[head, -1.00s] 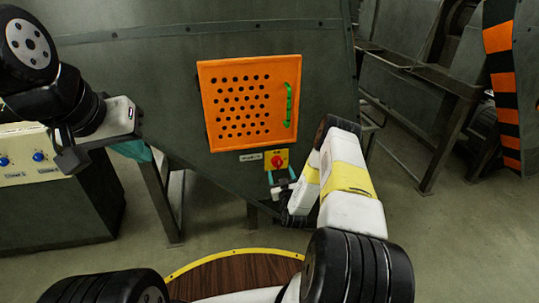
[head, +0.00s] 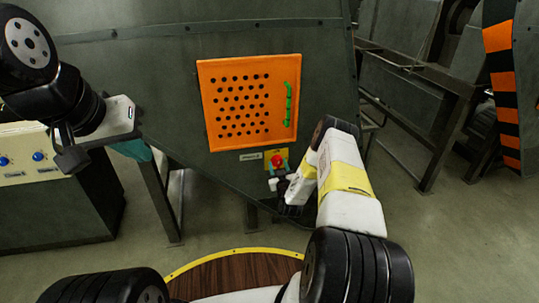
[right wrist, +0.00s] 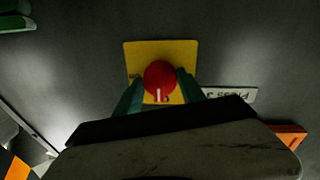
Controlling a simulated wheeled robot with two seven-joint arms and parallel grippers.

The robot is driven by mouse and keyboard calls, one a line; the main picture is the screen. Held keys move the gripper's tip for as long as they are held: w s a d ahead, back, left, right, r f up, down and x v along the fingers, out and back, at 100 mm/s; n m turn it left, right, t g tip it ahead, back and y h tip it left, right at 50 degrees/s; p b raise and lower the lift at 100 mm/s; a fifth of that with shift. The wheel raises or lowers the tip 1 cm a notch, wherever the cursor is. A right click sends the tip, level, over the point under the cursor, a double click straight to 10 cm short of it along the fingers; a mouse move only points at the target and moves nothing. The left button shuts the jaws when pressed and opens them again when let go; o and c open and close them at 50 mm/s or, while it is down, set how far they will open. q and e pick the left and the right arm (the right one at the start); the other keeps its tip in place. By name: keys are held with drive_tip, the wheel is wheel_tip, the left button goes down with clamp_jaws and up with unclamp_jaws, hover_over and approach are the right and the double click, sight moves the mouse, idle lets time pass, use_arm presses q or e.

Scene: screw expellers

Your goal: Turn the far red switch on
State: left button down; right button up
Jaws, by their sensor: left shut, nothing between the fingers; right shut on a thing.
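The red switch (head: 278,160) is a round red knob on a yellow plate (right wrist: 134,58), set in the dark machine wall below the orange panel. In the right wrist view the red knob (right wrist: 160,80) sits between the two green fingertips, with a white mark at its lower edge. My right gripper (head: 278,171) is shut on the knob, one finger on each side. My left gripper (head: 72,160) is shut and empty at the left, far from the switch. The right gripper's body hides the lower part of the view in the right wrist picture.
A perforated orange panel (head: 250,102) with a green handle (head: 289,104) is above the switch. A small white label (head: 250,156) is beside the plate. A control box (head: 22,160) with blue knobs stands at the left. Metal frames stand at the right.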

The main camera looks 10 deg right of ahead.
drive_tip(key=shift+m, duration=0.3)
drive_tip(key=m, duration=0.3)
drive_tip(key=shift+r+m, duration=0.1)
drive_tip(key=shift+m, duration=0.2)
drive_tip(key=m, duration=0.4)
drive_tip(key=shift+g, duration=0.3)
drive_tip(key=m+y, duration=0.1)
drive_tip(key=m, duration=0.3)
drive_tip(key=shift+d+m, duration=0.1)
drive_tip(key=shift+m, duration=0.2)
drive_tip(key=shift+m+y, duration=0.3)
drive_tip(key=shift+m, duration=1.7)
drive_tip(key=o, duration=1.4)
drive_tip(key=shift+r, duration=0.1)
drive_tip(key=shift+c, duration=0.2)
